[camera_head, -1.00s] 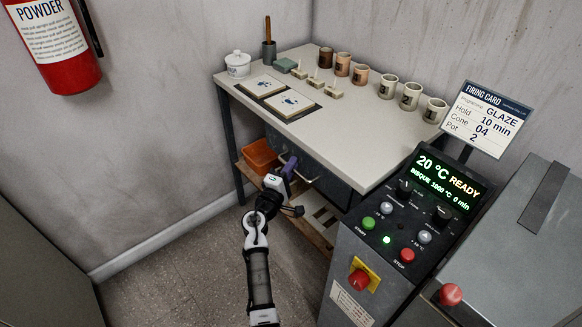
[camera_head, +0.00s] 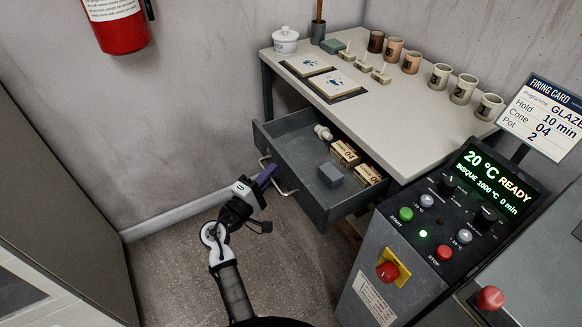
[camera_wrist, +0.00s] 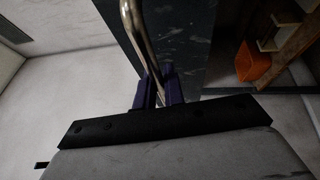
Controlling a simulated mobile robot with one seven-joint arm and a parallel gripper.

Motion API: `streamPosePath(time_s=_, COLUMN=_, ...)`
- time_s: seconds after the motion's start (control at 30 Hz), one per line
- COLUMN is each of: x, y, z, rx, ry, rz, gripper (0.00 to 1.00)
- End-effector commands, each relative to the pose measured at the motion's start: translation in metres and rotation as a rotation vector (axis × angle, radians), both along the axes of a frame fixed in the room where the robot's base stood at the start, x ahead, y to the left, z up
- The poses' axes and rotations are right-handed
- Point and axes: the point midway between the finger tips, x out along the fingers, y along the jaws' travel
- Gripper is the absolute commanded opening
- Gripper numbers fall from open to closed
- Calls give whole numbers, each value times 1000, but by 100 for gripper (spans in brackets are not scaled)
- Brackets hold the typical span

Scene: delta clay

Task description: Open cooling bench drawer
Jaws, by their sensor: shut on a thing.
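The cooling bench drawer (camera_head: 340,203) is a dark grey drawer under the pale-topped bench (camera_head: 425,124), and it stands pulled well out. Inside it lie two small labelled boxes (camera_head: 345,153), a grey block (camera_head: 331,175) and a small white item (camera_head: 323,132). My gripper (camera_head: 267,175) is at the drawer's front, its purple fingers at the metal handle (camera_head: 287,190). In the wrist view the fingers (camera_wrist: 158,88) are closed around the handle bar (camera_wrist: 131,22). The drawer front (camera_wrist: 180,45) shows beside it.
The kiln control panel (camera_head: 462,200) stands to the right of the drawer. Mugs, tiles and a lidded jar (camera_head: 286,40) are on the bench top. An orange bin (camera_wrist: 254,65) sits on the shelf below. The floor (camera_head: 190,262) left of my arm is clear.

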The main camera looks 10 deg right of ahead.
Motion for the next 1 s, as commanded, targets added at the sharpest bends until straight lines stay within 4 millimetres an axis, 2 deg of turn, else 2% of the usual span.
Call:
streamPosePath(time_s=0.1, x=-7, y=19, z=-1, rx=0, ry=1, rz=3, gripper=0)
streamPosePath(time_s=0.3, x=-13, y=37, z=-1, rx=0, ry=2, rz=2, gripper=0)
streamPosePath(time_s=0.8, x=-15, y=42, z=0, rx=0, ry=1, rz=-2, gripper=0)
streamPosePath(time_s=0.83, x=-15, y=42, z=0, rx=0, ry=1, rz=-1, gripper=13)
streamPosePath(time_s=1.0, x=-15, y=42, z=0, rx=0, ry=1, rz=-1, gripper=32)
